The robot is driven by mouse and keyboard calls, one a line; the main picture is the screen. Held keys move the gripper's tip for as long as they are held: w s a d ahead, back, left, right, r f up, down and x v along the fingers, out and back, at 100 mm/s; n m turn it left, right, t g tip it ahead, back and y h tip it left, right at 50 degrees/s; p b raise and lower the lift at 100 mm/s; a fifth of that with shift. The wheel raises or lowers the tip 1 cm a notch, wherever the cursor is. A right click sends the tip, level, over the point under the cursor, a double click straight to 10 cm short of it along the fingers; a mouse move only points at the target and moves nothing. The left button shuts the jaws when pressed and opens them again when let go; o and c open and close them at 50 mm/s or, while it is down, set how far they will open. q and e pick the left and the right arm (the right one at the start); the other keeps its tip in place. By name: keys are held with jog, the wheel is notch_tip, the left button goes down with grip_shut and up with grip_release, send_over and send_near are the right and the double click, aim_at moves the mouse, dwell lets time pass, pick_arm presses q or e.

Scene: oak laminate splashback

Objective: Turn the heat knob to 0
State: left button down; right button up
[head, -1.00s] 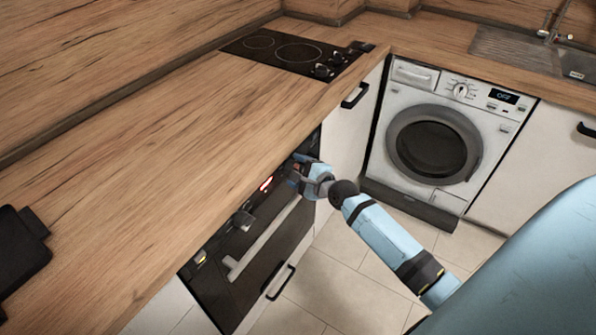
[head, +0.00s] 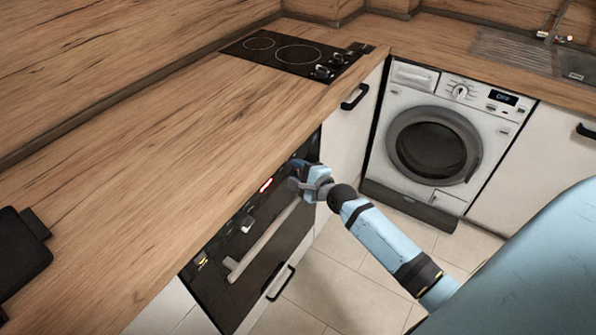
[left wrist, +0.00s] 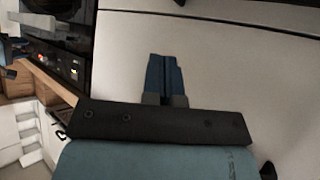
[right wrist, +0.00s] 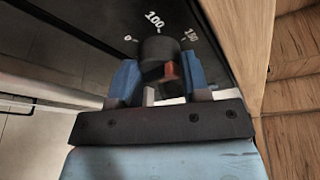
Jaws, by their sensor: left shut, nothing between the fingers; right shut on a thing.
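The heat knob (right wrist: 158,48) is dark and round, on the black oven panel, with the marks 0, 100 and a third number around it. An orange-red mark shows on its lower right side; I cannot tell which number it points to. My right gripper (head: 299,178) is at the far end of the oven panel. In the right wrist view my right gripper (right wrist: 160,76) is shut on the knob, one blue finger on each side. In the head view it mostly hides the knob. My left gripper (left wrist: 164,62) is shut and empty in front of a pale surface.
A red-lit display (head: 266,185) and another knob (head: 248,224) are on the same panel. The oven handle (head: 264,242) runs just below. The wooden worktop (head: 150,170) overhangs the oven. A hob (head: 290,55) and a washing machine (head: 432,148) are farther back.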

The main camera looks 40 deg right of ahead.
jog(key=n+t, duration=0.1)
jog(key=n, duration=0.2)
jog(key=shift+f+n+h, duration=0.1)
jog(key=shift+n+h, duration=0.2)
jog(key=shift+h, duration=0.1)
jog(key=n+t, duration=0.1)
jog(key=n, duration=0.2)
jog(key=n+t+b, duration=0.1)
jog(key=n, duration=0.2)
jog(key=shift+f, duration=0.2)
jog(key=n+t+y, duration=0.1)
jog(key=n, duration=0.2)
jog(key=n+b, duration=0.1)
jog(key=n, duration=0.2)
jog(key=shift+t+y, duration=0.4)
jog(key=n+y, duration=0.1)
jog(key=n, duration=0.2)
jog(key=shift+f+n+y+b, duration=0.1)
jog(key=shift+n+y+b, duration=0.2)
jog(key=shift+n, duration=0.1)
pick_arm(q)
jog(key=shift+f, duration=0.65)
pick_arm(e)
jog(key=shift+n+y, duration=0.4)
jog(key=shift+n, duration=0.6)
jog(key=o, duration=0.9)
pick_arm(q)
jog(key=shift+d, duration=0.1)
